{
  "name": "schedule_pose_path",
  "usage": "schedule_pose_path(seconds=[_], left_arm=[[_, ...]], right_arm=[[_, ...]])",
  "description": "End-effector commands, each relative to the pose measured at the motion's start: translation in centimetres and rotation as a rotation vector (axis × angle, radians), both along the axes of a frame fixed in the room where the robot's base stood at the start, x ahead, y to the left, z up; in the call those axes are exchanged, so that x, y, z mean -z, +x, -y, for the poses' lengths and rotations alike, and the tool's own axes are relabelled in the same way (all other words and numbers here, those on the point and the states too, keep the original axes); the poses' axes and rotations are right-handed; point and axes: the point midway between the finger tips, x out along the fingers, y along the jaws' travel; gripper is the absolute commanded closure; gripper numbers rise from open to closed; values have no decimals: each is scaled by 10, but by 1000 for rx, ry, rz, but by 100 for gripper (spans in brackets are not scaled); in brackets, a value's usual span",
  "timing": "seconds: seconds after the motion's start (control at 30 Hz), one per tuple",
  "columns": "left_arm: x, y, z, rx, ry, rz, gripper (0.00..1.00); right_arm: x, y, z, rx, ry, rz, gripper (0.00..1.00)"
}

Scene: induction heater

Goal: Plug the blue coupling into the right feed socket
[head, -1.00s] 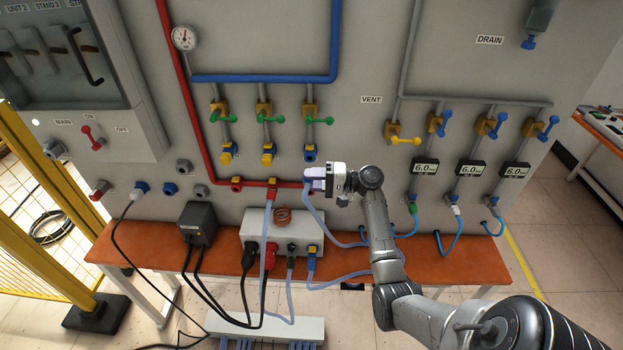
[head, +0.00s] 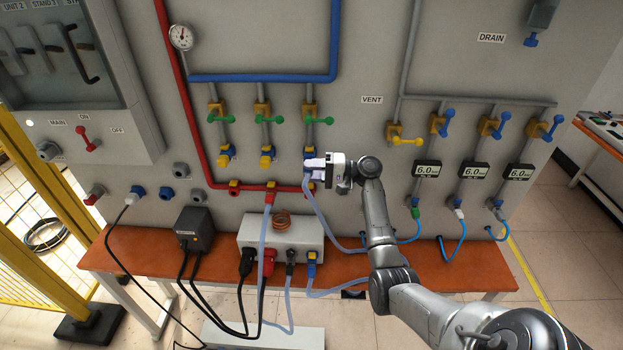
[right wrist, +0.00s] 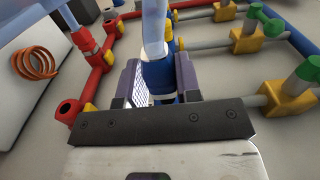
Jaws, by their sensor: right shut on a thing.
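My right gripper (head: 315,168) is shut on the blue coupling, just below the right feed socket (head: 309,153) in the head view. In the right wrist view the blue coupling (right wrist: 158,74) stands between the two purple-grey fingers (right wrist: 158,80), with its pale blue hose (right wrist: 153,25) running up from it. In the head view the coupling is mostly hidden by the fingers. The right feed socket has a blue end below the green-handled valve. I cannot tell whether coupling and socket touch. My left gripper is not in view.
The middle feed socket (head: 266,157) and left feed socket (head: 225,153) are left of the gripper. The red pipe (head: 215,184) with its outlets runs just below. A white box (head: 255,240) with a copper coil (head: 281,221) sits on the orange bench (head: 440,272).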

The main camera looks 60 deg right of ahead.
Motion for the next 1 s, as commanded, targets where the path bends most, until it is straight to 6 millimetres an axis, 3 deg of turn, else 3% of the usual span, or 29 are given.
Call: schedule_pose_path(seconds=[1.0], left_arm=[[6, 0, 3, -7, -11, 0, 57]], right_arm=[[0, 3, 8, 0, 0, 0, 90]])
